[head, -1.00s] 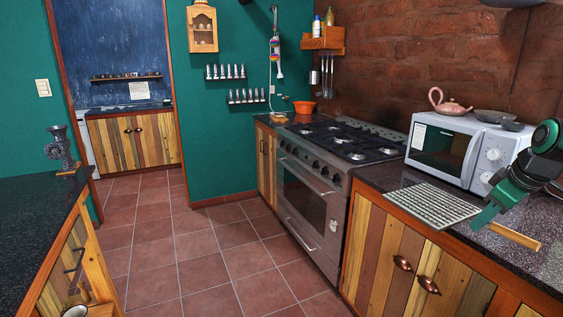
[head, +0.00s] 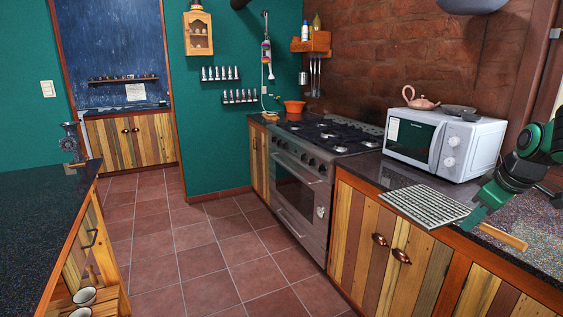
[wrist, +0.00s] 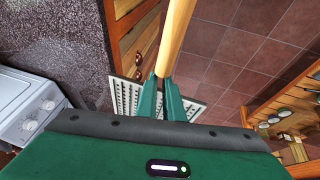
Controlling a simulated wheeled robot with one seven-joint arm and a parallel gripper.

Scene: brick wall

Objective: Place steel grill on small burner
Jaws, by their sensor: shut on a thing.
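The steel grill is a flat perforated metal plate (head: 425,204) with a wooden handle (head: 503,236). My gripper (head: 474,218) is shut on the grill and holds it above the front edge of the right counter. In the wrist view the handle (wrist: 177,32) runs up from the green fingertips (wrist: 163,82), and the plate (wrist: 122,93) shows behind them. The stove (head: 298,185) stands beyond, with several burners (head: 328,136) under dark grates on its top. The burners look bare. I cannot tell which burner is the small one.
A white microwave (head: 445,147) stands on the right counter (head: 370,170), with a pink teapot (head: 420,98) on top. A dark counter (head: 45,205) stands at left. The tiled floor (head: 205,240) between is clear.

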